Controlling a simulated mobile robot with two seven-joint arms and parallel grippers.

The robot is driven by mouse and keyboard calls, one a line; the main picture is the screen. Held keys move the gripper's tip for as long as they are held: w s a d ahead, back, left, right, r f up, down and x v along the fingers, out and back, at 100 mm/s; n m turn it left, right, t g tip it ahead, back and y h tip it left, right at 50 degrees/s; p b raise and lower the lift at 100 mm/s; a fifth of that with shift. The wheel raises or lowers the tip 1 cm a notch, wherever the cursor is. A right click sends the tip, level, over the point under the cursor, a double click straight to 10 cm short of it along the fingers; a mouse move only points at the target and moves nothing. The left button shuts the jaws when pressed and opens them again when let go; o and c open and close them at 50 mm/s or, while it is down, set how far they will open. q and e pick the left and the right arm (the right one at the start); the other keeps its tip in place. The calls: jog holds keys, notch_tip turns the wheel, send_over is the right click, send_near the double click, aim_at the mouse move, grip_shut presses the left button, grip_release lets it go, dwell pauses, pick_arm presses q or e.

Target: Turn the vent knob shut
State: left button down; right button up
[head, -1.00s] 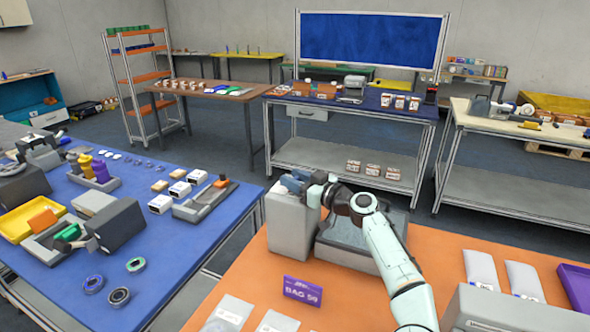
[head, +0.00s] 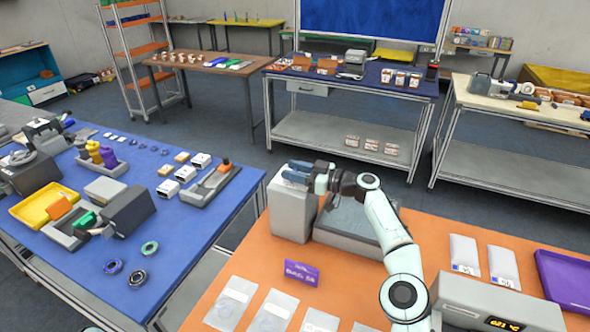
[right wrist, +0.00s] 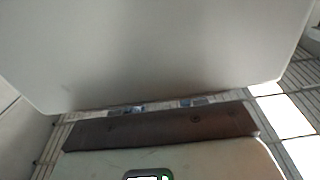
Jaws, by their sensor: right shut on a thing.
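A grey box-shaped machine part (head: 292,216) stands at the left end of the orange table, beside a grey tray-like bed (head: 348,232). My right gripper (head: 297,173) reaches in from the right, with its bluish fingers at the top of this box. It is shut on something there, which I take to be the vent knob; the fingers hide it. In the right wrist view a large plain grey surface (right wrist: 160,50) fills the upper part, with small bluish bits of the fingers (right wrist: 165,105) below it. The knob's angle cannot be seen. My left gripper is not in view.
On the orange table are a purple "BAG" sign (head: 300,273), clear bags (head: 232,303) in front, white pouches (head: 465,254) at right, a purple tray (head: 566,278) and a grey device with a lit display (head: 497,305). A blue table (head: 190,240) stands at left.

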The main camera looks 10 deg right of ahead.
jog(key=shift+r, duration=0.2)
jog(key=o, duration=0.8)
jog(key=shift+o, duration=0.8)
jog(key=shift+f, duration=0.15)
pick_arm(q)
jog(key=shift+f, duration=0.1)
pick_arm(e)
jog(key=shift+d, duration=0.1)
jog(key=shift+s+d+f, duration=0.1)
jog(key=shift+s+d, duration=0.05)
jog(key=shift+d, duration=0.15)
pick_arm(q)
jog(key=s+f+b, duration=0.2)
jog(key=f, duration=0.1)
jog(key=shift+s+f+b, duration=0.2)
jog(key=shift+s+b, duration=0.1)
jog(key=shift+b, duration=0.1)
pick_arm(e)
jog(key=v, duration=0.6)
jog(key=shift+s+d, duration=0.2)
jog(key=shift+d, duration=0.05)
